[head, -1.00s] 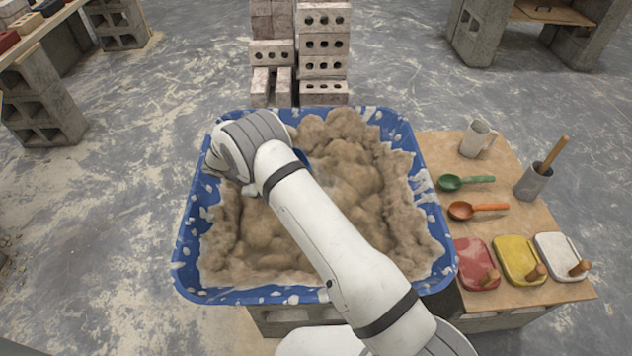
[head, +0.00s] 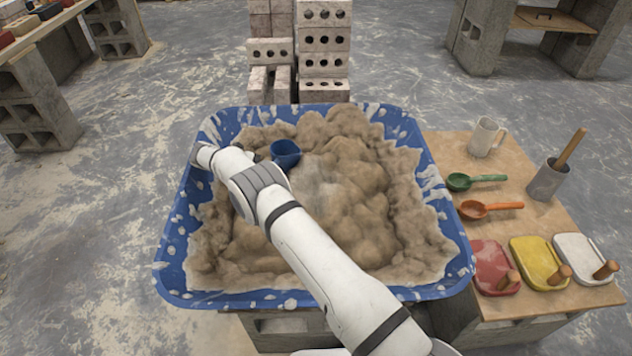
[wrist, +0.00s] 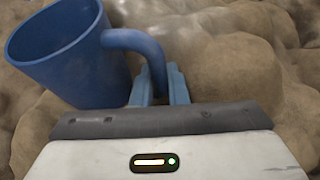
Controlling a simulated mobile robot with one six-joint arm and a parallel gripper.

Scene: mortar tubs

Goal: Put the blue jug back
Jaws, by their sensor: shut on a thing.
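The blue jug (head: 285,153) shows in the head view over the upper left part of the mortar, beside the end of my arm. In the wrist view the jug (wrist: 70,55) is upright with a slight tilt, its open mouth up and its handle (wrist: 140,45) towards my gripper (wrist: 158,82). My gripper's two blue fingers are shut on the handle. In the head view my arm hides the fingers. The jug is over the mortar (head: 330,200); I cannot tell whether its base touches it.
The blue tub (head: 170,245) holds the lumpy mortar. A wooden board (head: 525,220) at right carries a grey-white jug (head: 486,138), green (head: 459,181) and orange (head: 473,210) scoops, a grey pot (head: 547,181) with a stick, and red, yellow and white floats. Bricks (head: 324,40) stand behind the tub.

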